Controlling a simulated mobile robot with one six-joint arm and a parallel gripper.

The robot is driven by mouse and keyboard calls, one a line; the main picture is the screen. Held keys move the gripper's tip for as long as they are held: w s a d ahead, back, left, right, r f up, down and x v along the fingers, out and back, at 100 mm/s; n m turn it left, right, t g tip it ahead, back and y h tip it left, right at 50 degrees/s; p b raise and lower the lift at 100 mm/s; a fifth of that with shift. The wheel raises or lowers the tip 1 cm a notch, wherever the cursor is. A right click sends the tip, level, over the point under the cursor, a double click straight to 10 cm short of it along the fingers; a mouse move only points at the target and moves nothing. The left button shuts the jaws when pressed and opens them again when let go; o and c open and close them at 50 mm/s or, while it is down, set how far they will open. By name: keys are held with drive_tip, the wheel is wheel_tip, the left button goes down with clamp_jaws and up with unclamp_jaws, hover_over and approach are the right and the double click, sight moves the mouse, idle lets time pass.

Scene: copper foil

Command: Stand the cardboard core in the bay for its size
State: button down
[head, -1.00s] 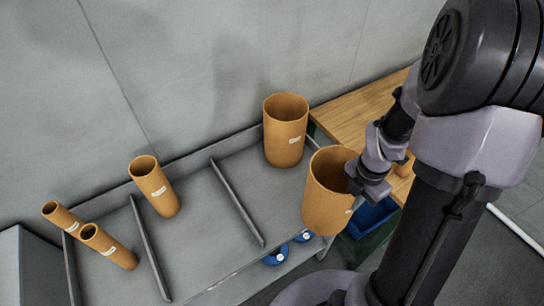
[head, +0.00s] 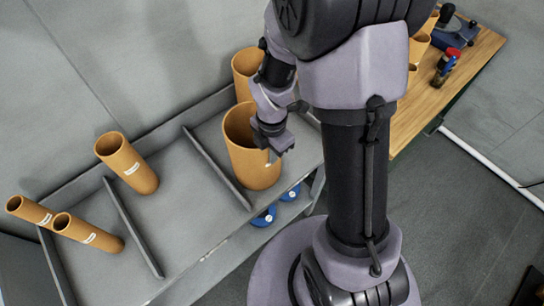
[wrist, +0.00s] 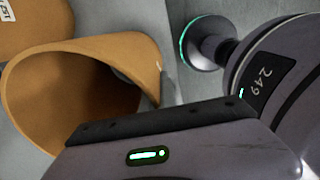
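A wide orange-brown cardboard core (head: 248,165) with a pale label stands upright in my gripper (head: 268,150). The gripper is at the core's right rim, seemingly shut on its wall; the fingertips are hidden. The core's open mouth also shows in the wrist view (wrist: 140,62). The core is over the right bay of the grey divided tray (head: 185,195), near its front edge; I cannot tell whether its base touches the floor. Another wide core (head: 243,62) stands behind it, partly hidden by my arm. The middle bay holds a narrower core (head: 130,165).
Two thin cores, one at the far left (head: 28,211) and one beside it (head: 90,233), stand in the left bay. Upright dividers (head: 217,168) separate the bays. Blue rolls (head: 263,216) lie below the tray. A wooden bench (head: 470,62) with several items is at right.

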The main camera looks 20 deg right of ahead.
drive_tip(key=shift+w+f, duration=0.1)
drive_tip(key=shift+f, duration=0.55)
drive_tip(key=c, duration=2.1)
unclamp_jaws()
drive_tip(key=shift+f, duration=0.1)
drive_tip(key=o, duration=0.4)
